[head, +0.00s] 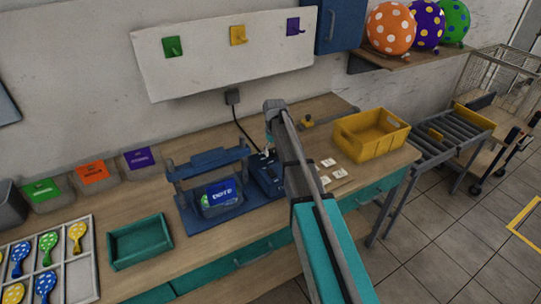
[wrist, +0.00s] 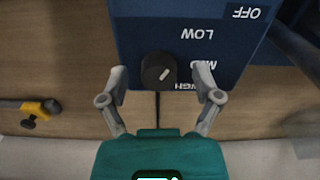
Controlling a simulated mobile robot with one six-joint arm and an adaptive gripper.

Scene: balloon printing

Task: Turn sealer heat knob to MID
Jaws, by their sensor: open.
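The sealer's dark blue control box (head: 264,178) stands on the bench, beside the blue sealer frame (head: 215,168). In the wrist view its panel (wrist: 150,28) shows upside-down labels OFF, LOW, MID and HIGH; MID and HIGH are partly covered. The round black heat knob (wrist: 158,70) has a short white mark on its right side, slanting up and right towards the partly hidden MID label. The exact setting is hard to tell. My gripper (wrist: 161,73) is open, with one finger on either side of the knob and visible gaps. In the head view my arm partly hides the box.
A yellow crate (head: 372,136) and small white cards (head: 328,163) lie to the right. A green tray (head: 139,241) and a paddle rack (head: 89,262) are left. A yellow-and-black item (wrist: 42,109) lies on the bench in the wrist view.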

